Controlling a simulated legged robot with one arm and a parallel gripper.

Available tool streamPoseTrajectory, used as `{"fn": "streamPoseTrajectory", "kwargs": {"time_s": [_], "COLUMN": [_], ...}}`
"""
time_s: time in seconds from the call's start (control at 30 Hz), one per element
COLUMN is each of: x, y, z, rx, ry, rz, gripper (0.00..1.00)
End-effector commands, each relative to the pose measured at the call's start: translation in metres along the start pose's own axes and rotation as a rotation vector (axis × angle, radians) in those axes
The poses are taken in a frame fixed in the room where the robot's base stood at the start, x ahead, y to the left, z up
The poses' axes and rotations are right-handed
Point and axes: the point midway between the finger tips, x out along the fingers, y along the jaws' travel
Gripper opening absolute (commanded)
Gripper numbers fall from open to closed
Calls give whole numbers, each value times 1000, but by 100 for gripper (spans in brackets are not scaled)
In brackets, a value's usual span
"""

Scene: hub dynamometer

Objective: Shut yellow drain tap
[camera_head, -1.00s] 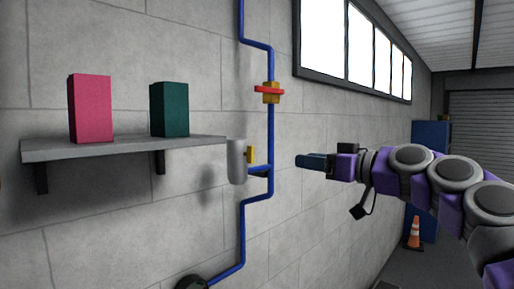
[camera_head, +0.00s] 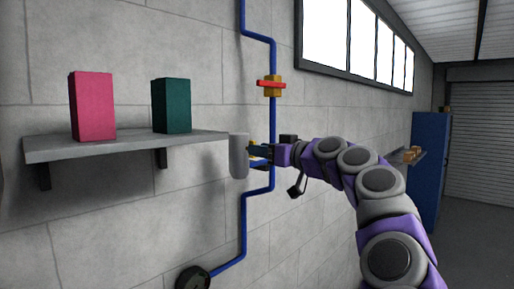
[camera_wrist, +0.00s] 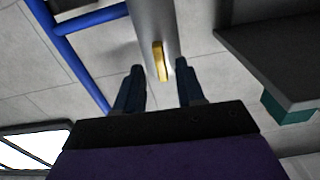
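The yellow drain tap (camera_wrist: 160,62) is a small yellow lever on a grey cylinder (camera_head: 239,156) beside the blue pipe. In the wrist view the lever stands ahead of my gripper (camera_wrist: 160,78), between the lines of its two fingers. The fingers are spread apart with nothing clasped between them. In the head view my gripper (camera_head: 254,152) is right at the tap, and only a bit of yellow shows around the fingers. I cannot tell whether a finger touches the lever.
A grey shelf (camera_head: 120,147) holds a pink box (camera_head: 92,106) and a green box (camera_head: 171,106) left of the cylinder. The blue pipe (camera_head: 244,225) runs along the wall, with a red-handled valve (camera_head: 271,86) above and a dark round fitting (camera_head: 193,279) below.

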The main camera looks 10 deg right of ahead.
Motion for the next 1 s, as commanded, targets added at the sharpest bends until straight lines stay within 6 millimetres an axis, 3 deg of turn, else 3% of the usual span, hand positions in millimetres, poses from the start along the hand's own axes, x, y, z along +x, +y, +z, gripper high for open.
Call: {"fn": "streamPoseTrajectory", "kwargs": {"time_s": [0.23,0.67,1.0], "x": [18,23,22], "y": [1,0,0], "z": [-1,-1,-1], "rx": [0,0,0], "ry": [1,2,2], "rz": [4,1,2], "gripper": [38,38,6]}}
